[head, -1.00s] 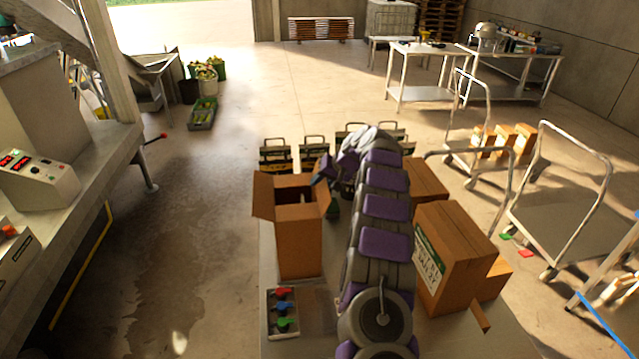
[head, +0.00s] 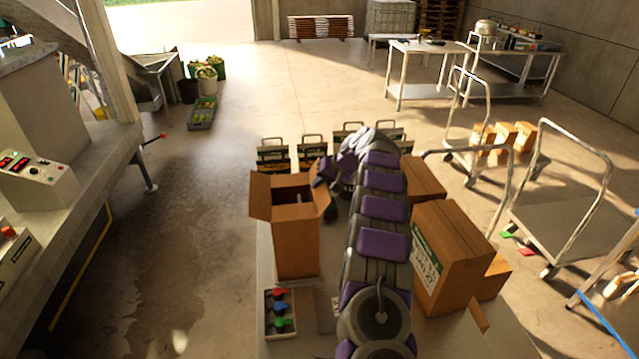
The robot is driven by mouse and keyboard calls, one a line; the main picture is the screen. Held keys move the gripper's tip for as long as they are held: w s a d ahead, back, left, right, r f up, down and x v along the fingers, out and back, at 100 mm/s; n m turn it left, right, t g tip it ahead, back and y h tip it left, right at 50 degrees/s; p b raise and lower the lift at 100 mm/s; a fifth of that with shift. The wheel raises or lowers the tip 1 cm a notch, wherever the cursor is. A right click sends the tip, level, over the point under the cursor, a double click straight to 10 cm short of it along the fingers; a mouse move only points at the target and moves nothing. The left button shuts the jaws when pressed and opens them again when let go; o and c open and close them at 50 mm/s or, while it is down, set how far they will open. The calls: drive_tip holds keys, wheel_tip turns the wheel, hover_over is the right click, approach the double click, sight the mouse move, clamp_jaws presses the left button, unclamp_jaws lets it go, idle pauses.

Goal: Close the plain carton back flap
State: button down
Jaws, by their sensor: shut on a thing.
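The plain carton (head: 296,245) stands upright and open-topped on the platform at the centre. Its left flap (head: 260,197) sticks outward, and a flap at its right side (head: 324,203) stands out beside my gripper. A panel at the back of the opening (head: 290,180) shows as the carton's far edge; I cannot tell if it is the back flap standing up. My gripper (head: 320,187) is at the carton's far right corner, shut on a carton flap. My wrist partly hides the contact, so I cannot tell which flap.
Taped cartons (head: 452,255) stand right of my arm. A tray with coloured handles (head: 281,313) lies in front of the plain carton. Several handled carriers (head: 273,154) stand behind it. Trolleys (head: 570,220) stand at the right; open floor (head: 190,240) lies left.

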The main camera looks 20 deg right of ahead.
drive_tip(key=shift+d+r, duration=0.1)
drive_tip(key=shift+d, duration=0.25)
drive_tip(key=shift+w+a+r+h+p, duration=0.1)
drive_tip(key=shift+a+r+h+p, duration=0.15)
drive_tip(key=shift+a+h, duration=0.2)
drive_tip(key=shift+w+a+r+h+p, duration=0.15)
drive_tip(key=shift+a+h+p, duration=0.15)
drive_tip(key=shift+h, duration=0.15)
drive_tip(key=shift+s+a+n+g+h+p, duration=0.1)
drive_tip(key=shift+a+n+g+h+p, duration=0.25)
drive_tip(key=shift+h, duration=0.35)
drive_tip(key=shift+w+a+f+n+g+h+b, duration=0.15)
drive_tip(key=shift+a+f+n+g+h, duration=0.5)
drive_tip(key=shift+h, duration=1.6)
drive_tip(key=shift+w+a+f+n+t+h+b, duration=0.1)
drive_tip(key=shift+w+a+n+h, duration=0.25)
drive_tip(key=shift+a+h, duration=1.25)
drive_tip(key=shift+w+a+f+n+g+h+b, duration=0.15)
drive_tip(key=shift+f+n+g+h, duration=0.3)
drive_tip(key=shift+h, duration=2.4)
drive_tip(key=shift+r, duration=0.1)
